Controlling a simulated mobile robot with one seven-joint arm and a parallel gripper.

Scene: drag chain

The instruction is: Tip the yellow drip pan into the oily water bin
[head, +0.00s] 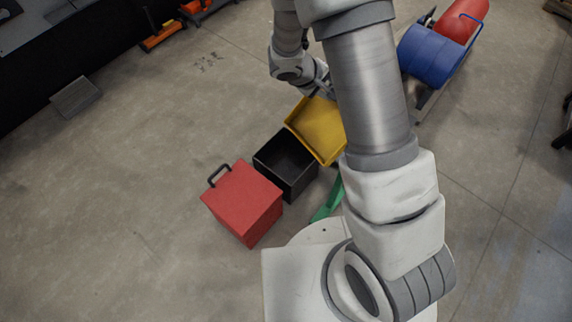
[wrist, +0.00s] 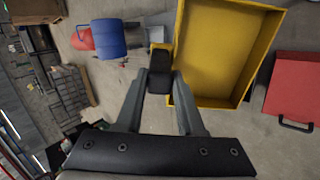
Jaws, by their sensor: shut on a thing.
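The yellow drip pan (head: 318,130) is held up by the upper right side of an open black bin (head: 288,168) in the head view. It looks tilted, its lower corner close to the bin's rim; I cannot tell whether they touch. My arm hides the pan's right part. My gripper (head: 322,90) is at the pan's far end. In the wrist view, my gripper (wrist: 160,95) is shut on a dark grip beside the yellow pan (wrist: 225,50), whose inside shows with no clear liquid. I cannot read a label on the bin.
A red box (head: 243,200) with a black handle stands just left of the black bin. A green object (head: 329,200) lies right of the bin, partly hidden by my arm. A blue drum (head: 432,55) and a red cylinder (head: 461,20) are at upper right.

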